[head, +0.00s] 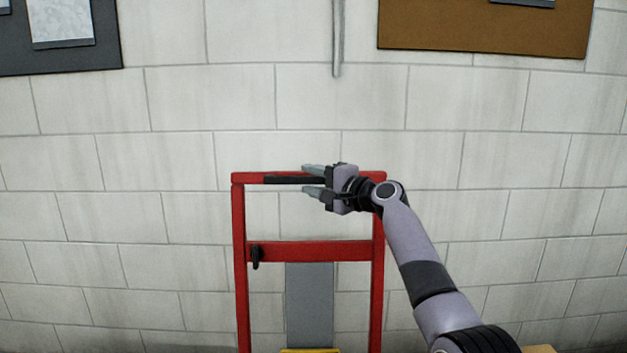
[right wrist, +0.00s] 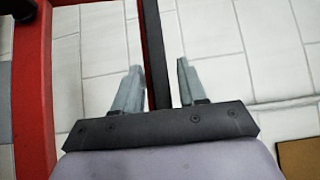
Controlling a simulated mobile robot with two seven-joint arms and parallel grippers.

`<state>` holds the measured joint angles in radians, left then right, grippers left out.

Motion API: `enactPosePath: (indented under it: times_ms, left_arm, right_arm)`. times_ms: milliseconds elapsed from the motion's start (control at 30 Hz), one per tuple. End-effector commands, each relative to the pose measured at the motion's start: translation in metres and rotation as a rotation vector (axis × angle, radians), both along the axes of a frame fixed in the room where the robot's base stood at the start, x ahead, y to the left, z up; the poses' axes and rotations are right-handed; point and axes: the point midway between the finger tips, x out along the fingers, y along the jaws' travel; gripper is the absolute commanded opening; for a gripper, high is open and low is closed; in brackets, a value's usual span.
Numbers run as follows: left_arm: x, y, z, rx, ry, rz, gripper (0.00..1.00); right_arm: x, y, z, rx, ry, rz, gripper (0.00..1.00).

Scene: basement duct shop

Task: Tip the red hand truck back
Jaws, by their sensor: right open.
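The red hand truck (head: 307,251) stands upright against the pale block wall in the head view, with two uprights, a top bar and a crossbar. A black grip (head: 288,181) covers part of its top bar. My right gripper (head: 311,180) is open at this grip, one finger above it and one below. In the right wrist view the black grip (right wrist: 154,50) runs between the two spread fingers (right wrist: 157,84), with gaps on both sides. A red upright (right wrist: 34,110) shows at the left there. The truck's lower part is out of frame. My left gripper is not in view.
The block wall (head: 500,150) is behind the truck. A thin grey pipe (head: 337,40) runs down it above. A brown board (head: 480,28) and a dark board (head: 98,50) hang high. A small black lever (head: 256,257) sits on the crossbar.

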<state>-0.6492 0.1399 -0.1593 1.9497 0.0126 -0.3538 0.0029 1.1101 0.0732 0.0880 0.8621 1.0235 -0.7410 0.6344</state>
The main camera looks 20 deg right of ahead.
Motion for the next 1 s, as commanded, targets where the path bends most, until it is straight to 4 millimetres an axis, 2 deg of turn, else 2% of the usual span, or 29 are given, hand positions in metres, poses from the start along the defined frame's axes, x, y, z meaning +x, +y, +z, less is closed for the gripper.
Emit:
enactPosePath:
  times_ms: [33, 467, 1000]
  left_arm:
    - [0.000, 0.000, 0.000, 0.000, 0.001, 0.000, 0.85]
    - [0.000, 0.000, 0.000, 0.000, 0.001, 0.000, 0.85]
    - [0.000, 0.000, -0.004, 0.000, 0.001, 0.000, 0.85]
  right_arm:
    - [0.001, -0.007, 0.011, -0.001, -0.022, -0.017, 0.45]
    - [-0.004, -0.011, 0.012, -0.006, -0.027, -0.018, 0.45]
    - [-0.051, -0.028, 0.005, -0.003, -0.011, -0.005, 0.45]
